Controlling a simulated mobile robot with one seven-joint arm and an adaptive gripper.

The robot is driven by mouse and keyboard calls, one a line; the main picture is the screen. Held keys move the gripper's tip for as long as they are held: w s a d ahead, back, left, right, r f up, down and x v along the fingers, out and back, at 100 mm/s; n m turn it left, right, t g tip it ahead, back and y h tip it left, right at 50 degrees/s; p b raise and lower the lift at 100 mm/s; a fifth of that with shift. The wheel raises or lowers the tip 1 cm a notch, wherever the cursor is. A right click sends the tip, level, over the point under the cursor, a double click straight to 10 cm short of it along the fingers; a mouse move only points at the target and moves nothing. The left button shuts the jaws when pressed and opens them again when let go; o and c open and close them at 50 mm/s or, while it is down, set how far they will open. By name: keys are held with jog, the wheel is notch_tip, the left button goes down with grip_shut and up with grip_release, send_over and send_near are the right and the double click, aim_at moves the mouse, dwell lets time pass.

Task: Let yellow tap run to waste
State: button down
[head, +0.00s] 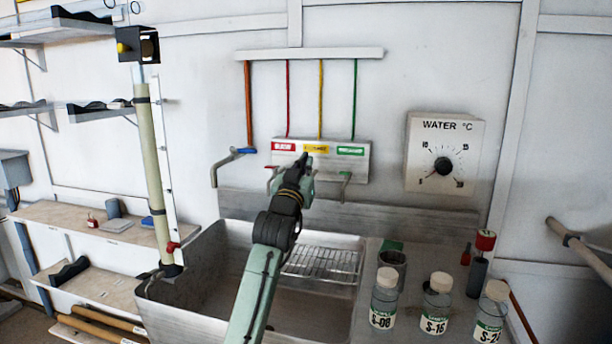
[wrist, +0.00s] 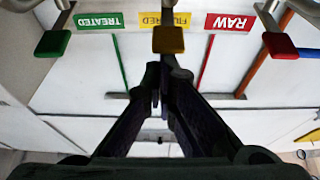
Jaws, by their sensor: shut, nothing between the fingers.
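The yellow tap (wrist: 168,40) shows its yellow handle in the wrist view, straight beyond my fingertips. In the head view my gripper hides it, below the yellow label (head: 316,148). My gripper (head: 305,162) is shut and empty, raised in front of the tap panel (head: 361,165). Its fingertips also show in the wrist view (wrist: 161,72), close to the yellow handle; I cannot tell whether they touch it. The red tap (wrist: 279,44) and green tap (wrist: 53,43) stand on either side. The metal sink (head: 185,290) lies below.
A wire rack (head: 322,262) lies in the sink. A tall pale tube (head: 155,170) stands at left. A bent spout (head: 225,164) sticks out left of the panel. A water dial (head: 443,150) is on the wall.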

jog(key=shift+s+a+f+t+b, duration=0.1)
jog(key=shift+s+f+t+b, duration=0.1)
jog(key=shift+f+b, duration=0.2)
jog(key=shift+s+f+t+b, duration=0.1)
jog(key=shift+f+t+b, duration=0.1)
jog(key=shift+f+b, duration=0.15)
dwell(4.2)
notch_tip(320, 180, up, 5)
jog(key=p, duration=0.4)
jog(key=b+v, duration=0.5)
jog(key=v, duration=0.5)
jog(key=shift+f, duration=0.45)
